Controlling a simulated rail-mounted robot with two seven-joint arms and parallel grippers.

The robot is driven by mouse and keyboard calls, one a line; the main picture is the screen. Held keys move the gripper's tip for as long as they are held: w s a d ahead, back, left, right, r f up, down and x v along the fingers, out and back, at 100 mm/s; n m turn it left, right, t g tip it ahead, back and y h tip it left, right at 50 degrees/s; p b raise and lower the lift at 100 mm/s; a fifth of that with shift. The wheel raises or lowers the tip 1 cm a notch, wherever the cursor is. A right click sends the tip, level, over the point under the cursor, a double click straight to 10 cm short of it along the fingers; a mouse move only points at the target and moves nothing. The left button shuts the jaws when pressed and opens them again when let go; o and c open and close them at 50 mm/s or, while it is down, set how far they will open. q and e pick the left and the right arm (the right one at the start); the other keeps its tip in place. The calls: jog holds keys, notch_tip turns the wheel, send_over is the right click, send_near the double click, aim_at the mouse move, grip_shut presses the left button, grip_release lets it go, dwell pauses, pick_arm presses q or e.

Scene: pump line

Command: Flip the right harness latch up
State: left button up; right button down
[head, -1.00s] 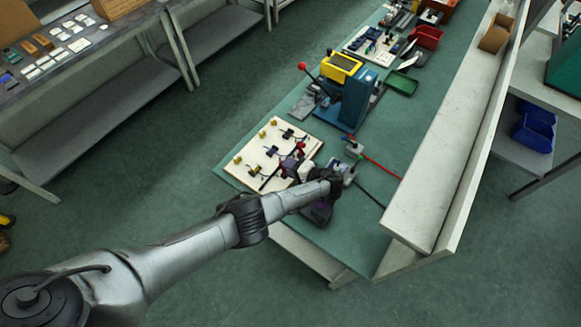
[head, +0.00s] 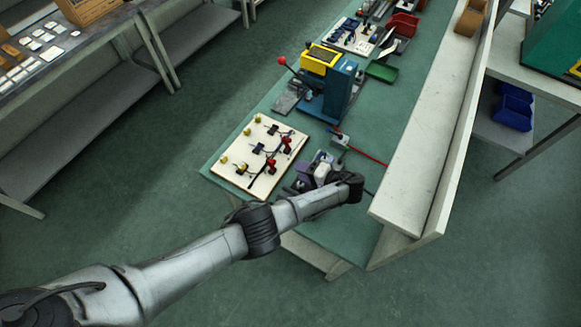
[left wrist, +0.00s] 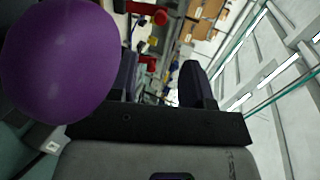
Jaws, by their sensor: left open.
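A cream harness board (head: 232,178) lies on the green bench top in the head view. It carries a black harness, small yellow pegs and red latch parts. One red latch (head: 287,141) is near the board's right edge, and another red part (head: 271,162) is nearer the middle. Their exact tilt is too small to tell. My left gripper (head: 297,187) is beside the board's right edge, open and apparently empty. In the left wrist view, its two dark fingers (left wrist: 158,80) are apart, with red parts (left wrist: 160,17) beyond them. My right gripper is not in view.
A small grey box (head: 340,138) with a red cable is right of the board. A long pale shelf (head: 432,130) borders the bench's right side.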

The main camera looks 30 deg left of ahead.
pick_arm(q)
jog(key=v, duration=0.3)
jog(key=shift+d+r, duration=0.1)
jog(key=shift+d, duration=0.1)
dwell(0.5)
